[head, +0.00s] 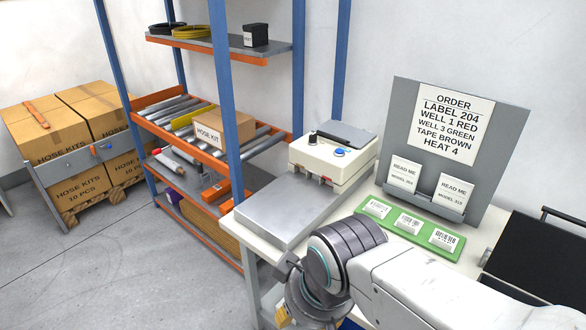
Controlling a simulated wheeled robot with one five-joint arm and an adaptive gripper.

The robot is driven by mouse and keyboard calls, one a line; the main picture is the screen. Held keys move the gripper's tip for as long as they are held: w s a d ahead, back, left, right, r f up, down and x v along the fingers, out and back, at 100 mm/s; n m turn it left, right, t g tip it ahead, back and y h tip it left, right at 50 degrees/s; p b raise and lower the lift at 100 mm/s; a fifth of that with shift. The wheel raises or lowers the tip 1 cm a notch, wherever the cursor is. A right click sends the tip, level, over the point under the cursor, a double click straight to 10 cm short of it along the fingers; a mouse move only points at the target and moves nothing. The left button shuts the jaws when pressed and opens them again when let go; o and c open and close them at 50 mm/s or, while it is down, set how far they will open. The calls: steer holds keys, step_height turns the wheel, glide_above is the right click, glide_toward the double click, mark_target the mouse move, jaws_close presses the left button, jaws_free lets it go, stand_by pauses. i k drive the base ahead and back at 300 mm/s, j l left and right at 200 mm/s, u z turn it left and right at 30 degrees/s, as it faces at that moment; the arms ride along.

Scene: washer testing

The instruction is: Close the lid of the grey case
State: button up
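I cannot tell for sure which thing is the grey case. A flat grey box-like slab (290,210) lies level on the white table, in front of a cream device. A black flat thing with a handle (545,255) is at the right edge, cut off by the picture; I cannot tell whether it is a case or its lid. My arm reaches in from the lower right, with its wrist bent down beside the table's front edge. Part of my gripper (286,295) shows at the bottom; its fingertips are hidden or too small to tell.
The cream device (330,160) has a blue button. A grey board (455,140) stands upright with an order sheet and cards. A green strip (412,228) holds several labels. A shelf rack (215,130) and cartons (75,135) stand left. The left floor is clear.

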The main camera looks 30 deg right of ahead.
mark_target(547, 261)
steer(key=z, duration=0.45)
steer(key=l+z, duration=0.1)
steer(key=z, duration=0.8)
steer(key=l+z, duration=0.1)
steer(key=z, duration=0.85)
steer(key=i+z, duration=0.1)
steer(key=z, duration=0.35)
